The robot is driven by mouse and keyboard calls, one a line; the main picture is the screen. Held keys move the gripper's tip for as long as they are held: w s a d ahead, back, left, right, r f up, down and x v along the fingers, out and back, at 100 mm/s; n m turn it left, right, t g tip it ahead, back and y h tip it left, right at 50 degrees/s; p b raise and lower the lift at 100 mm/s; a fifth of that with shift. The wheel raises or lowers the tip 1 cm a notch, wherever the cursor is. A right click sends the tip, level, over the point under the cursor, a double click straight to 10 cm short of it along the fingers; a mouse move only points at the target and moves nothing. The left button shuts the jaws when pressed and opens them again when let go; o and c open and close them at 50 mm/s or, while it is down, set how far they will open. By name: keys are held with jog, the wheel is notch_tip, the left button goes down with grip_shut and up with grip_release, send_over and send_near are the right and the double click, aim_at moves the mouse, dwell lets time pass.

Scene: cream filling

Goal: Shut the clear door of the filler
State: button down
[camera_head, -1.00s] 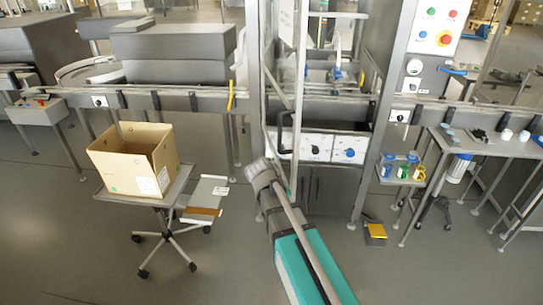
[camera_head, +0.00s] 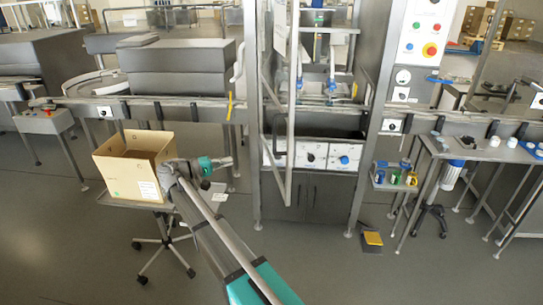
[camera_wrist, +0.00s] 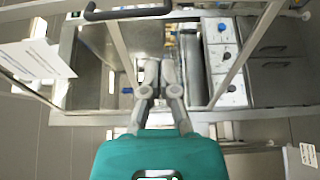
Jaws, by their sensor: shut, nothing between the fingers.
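The filler's clear door (camera_head: 292,105) stands swung open toward me, a thin grey frame with see-through panes. Its dark handle (camera_head: 276,136) is on the frame; in the wrist view the handle (camera_wrist: 125,14) is near the top edge. My gripper (camera_head: 228,161) is left of the door, apart from it in the head view. In the wrist view its fingers (camera_wrist: 160,66) are together with nothing between them, pointing toward the filler. I cannot tell the exact gap to the door frame. The filler's front panel (camera_head: 313,154) has dark and blue knobs.
An open cardboard box (camera_head: 130,170) on a wheeled stand is just left of my wrist. A small shelf with bottles (camera_head: 395,180) and a side table (camera_head: 480,150) are at the right. A yellow-topped pedal (camera_head: 372,239) is on the floor. The floor before the filler is clear.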

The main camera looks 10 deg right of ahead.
jog(key=shift+d, duration=0.2)
jog(key=x, duration=1.4)
dwell(0.3)
